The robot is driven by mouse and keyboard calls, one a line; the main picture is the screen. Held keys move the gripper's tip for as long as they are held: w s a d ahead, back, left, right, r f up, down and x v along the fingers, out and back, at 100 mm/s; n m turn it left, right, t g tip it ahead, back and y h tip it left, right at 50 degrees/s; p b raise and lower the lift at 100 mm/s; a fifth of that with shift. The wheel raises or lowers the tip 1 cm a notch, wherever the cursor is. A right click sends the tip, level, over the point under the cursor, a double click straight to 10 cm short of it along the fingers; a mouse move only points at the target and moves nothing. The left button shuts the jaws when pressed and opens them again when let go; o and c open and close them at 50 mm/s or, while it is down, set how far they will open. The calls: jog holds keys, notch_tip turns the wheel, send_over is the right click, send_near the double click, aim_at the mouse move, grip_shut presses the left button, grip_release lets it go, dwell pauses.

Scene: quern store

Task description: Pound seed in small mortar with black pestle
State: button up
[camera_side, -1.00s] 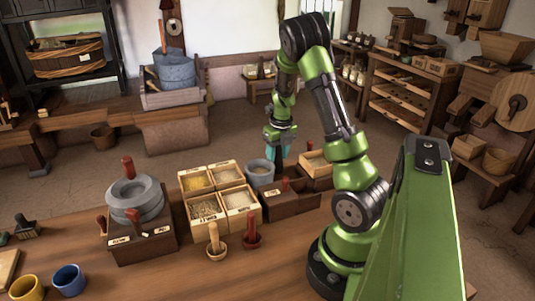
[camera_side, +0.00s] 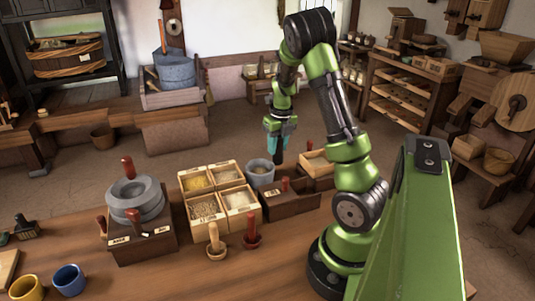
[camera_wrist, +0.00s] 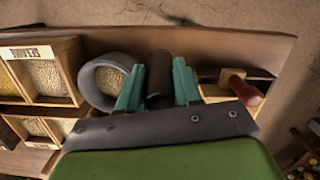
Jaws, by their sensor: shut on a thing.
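My gripper (camera_side: 277,141) has teal fingers and is shut on the black pestle (camera_side: 277,158), which hangs upright between them. The wrist view also shows the dark pestle (camera_wrist: 159,78) between the two teal fingertips (camera_wrist: 158,88). The small grey mortar (camera_side: 260,172) stands just left of the pestle, beside the seed boxes. In the wrist view the mortar (camera_wrist: 92,82) lies left of the fingers, with pale seed (camera_wrist: 110,79) in it. The pestle is beside the mortar, not inside it.
Seed boxes (camera_side: 220,203) stand left of the mortar. A dark wooden stand (camera_side: 290,203) and another box (camera_side: 317,164) lie right of it.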

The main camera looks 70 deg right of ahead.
jog(key=r, duration=0.6)
jog(key=shift+w+a+r, duration=0.1)
jog(key=shift+w+a, duration=0.15)
jog(key=shift+a, duration=0.05)
jog(key=w+a+f+n, duration=0.2)
jog(key=a+f+n, duration=0.1)
jog(key=a+n, duration=0.3)
jog(key=shift+w+a+y, duration=0.15)
jog(key=shift+a+y, duration=0.25)
jog(key=shift+a, duration=0.2)
jog(key=shift+f, duration=2.25)
jog(key=shift+f, duration=0.2)
jog(key=shift+r, duration=2.4)
jog(key=shift+f, duration=0.15)
